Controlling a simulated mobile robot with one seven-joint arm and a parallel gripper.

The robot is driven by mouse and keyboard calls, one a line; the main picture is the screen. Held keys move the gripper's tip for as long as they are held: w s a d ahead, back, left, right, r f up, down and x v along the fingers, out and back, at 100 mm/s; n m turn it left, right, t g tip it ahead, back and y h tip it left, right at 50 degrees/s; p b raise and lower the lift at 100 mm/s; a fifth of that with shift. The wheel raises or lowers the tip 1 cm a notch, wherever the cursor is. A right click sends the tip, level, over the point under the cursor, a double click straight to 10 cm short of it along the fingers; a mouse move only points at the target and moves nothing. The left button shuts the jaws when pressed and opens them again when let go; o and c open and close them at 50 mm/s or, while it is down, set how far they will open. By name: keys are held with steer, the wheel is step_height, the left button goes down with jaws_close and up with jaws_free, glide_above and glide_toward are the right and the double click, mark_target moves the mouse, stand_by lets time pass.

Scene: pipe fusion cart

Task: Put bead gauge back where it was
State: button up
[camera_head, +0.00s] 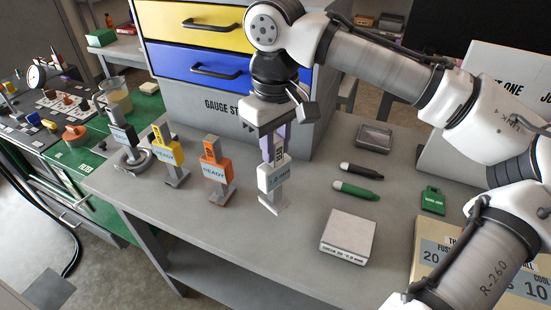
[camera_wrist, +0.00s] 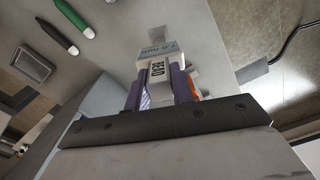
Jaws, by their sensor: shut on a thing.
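The bead gauge is a white block (camera_head: 271,177) with a pale blue label and a light metal foot. My gripper (camera_head: 274,150) is above it with purple fingers shut on its upper part, and the gauge hangs upright below. In the wrist view the gauge (camera_wrist: 157,48) shows its BEAD lettering between the purple fingers (camera_wrist: 158,92). It is at the right end of a row of gauges, to the right of the orange gauge (camera_head: 216,165). I cannot tell whether its foot touches the grey table (camera_head: 290,255) or is just above it.
Two pens, black (camera_head: 361,170) and green (camera_head: 356,190), a white box (camera_head: 348,237) and a grey tray (camera_head: 374,136) lie to the right. The blue-drawered cabinet (camera_head: 205,100) stands close behind.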

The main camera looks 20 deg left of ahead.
mark_target(276, 163)
steer(key=shift+f, duration=2.2)
steer(key=o, duration=0.9)
steer(key=shift+o, duration=0.2)
step_height(276, 163, up, 12)
steer(key=shift+r+b, duration=0.1)
steer(key=shift+b, duration=0.45)
